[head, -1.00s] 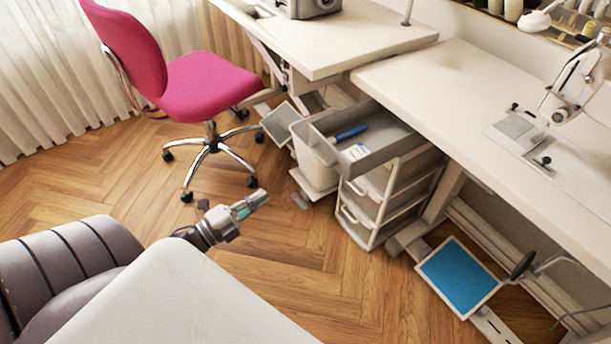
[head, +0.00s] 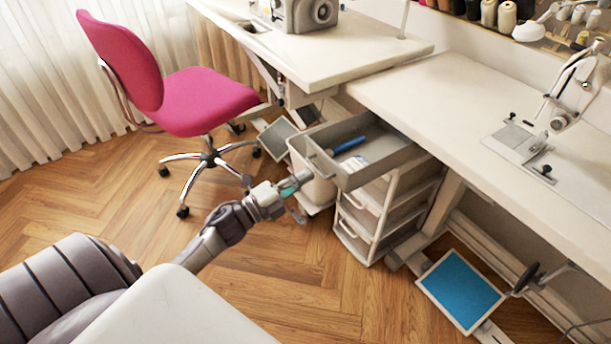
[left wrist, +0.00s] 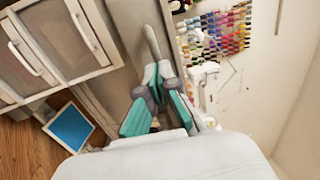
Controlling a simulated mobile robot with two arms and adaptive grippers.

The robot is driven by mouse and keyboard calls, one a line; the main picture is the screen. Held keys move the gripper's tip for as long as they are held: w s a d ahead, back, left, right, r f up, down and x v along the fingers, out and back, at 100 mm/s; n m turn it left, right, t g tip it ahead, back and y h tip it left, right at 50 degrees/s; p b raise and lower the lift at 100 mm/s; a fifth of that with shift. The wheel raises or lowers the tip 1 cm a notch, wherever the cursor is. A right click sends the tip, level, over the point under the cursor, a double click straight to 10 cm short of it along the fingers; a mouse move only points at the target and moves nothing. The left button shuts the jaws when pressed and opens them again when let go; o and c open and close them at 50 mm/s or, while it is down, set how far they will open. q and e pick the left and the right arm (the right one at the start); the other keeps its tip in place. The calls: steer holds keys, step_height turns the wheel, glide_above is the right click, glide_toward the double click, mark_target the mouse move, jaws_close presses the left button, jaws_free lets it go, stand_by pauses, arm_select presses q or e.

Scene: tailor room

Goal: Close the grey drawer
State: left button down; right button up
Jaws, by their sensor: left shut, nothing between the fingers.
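The grey drawer (head: 385,168) is the top one of a white drawer unit (head: 372,228) under the table. It is pulled out, and a blue object (head: 348,144) and a small white-and-blue item lie inside. My left gripper (head: 301,179) is shut and empty, at the outer front of the drawer near its handle. I cannot tell whether it touches. In the left wrist view, the shut left gripper (left wrist: 152,80) has teal inner pads, with a grey surface close beyond it. My right gripper is not in view.
A pink chair (head: 205,100) stands to the left. A white bin (head: 317,192) is behind the gripper, below the drawer. The sewing tables (head: 440,90) overhang the drawer unit. A blue pedal (head: 460,290) is at the lower right. The wooden floor in front is clear.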

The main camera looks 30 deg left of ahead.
arm_select(q)
steer(key=shift+w+d, duration=0.15)
steer(key=shift+w, duration=0.25)
steer(key=shift+w, duration=0.1)
